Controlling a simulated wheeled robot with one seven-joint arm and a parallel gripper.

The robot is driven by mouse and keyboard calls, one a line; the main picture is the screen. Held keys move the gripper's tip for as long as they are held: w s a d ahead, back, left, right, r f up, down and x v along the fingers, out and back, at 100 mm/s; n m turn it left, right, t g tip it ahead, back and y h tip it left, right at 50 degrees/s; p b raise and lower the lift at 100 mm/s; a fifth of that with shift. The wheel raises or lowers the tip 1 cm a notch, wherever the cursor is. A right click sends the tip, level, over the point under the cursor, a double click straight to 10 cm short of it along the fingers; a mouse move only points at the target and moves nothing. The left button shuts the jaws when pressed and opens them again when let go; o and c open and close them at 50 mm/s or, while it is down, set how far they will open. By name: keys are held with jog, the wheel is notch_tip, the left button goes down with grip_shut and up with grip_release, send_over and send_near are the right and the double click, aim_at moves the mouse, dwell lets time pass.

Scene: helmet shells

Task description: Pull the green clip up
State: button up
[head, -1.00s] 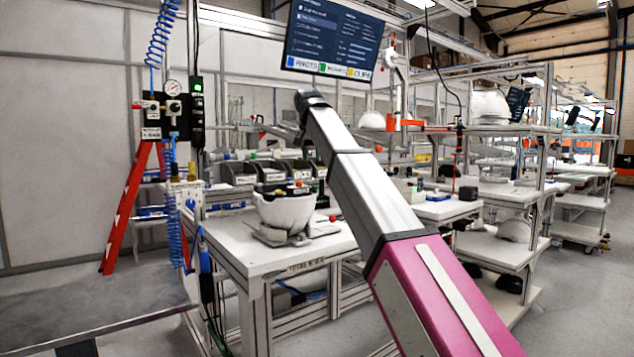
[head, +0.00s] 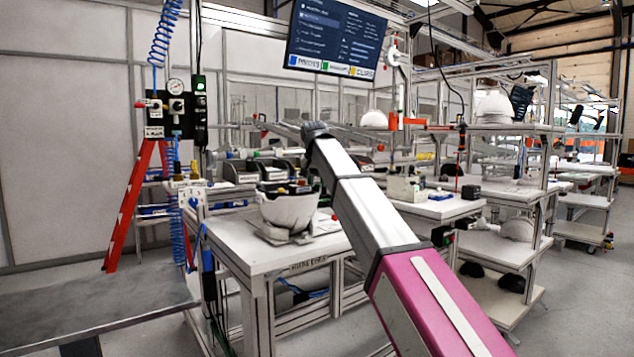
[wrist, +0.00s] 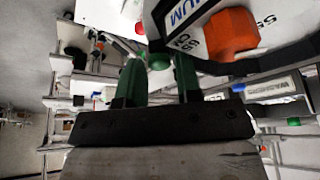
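In the wrist view my gripper (wrist: 158,66) has two dark green fingers standing apart from a black base. A small rounded green piece (wrist: 159,61), which looks like the green clip, shows between the fingertips. I cannot tell whether the fingers touch it. A white helmet shell (wrist: 277,35) with printed labels fills the upper right, with an orange-red clip (wrist: 232,33) on it. A smaller red piece (wrist: 139,28) lies beyond the fingertips. In the head view a white helmet shell (head: 288,210) sits on the workbench; my arm hides my gripper there.
The white workbench (head: 250,258) carries the shell on a grey stand. Dark bins stand behind it, and a screen (head: 335,38) hangs above. A red ladder (head: 130,205) and blue coiled hoses are at left. Shelving units stand at right.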

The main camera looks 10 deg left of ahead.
jog(key=shift+c, duration=0.3)
grip_shut()
jog(key=shift+r, duration=0.65)
jog(key=shift+o, duration=0.3)
grip_release()
jog(key=shift+r, duration=0.1)
jog(key=v, duration=1)
jog(key=shift+r, duration=0.3)
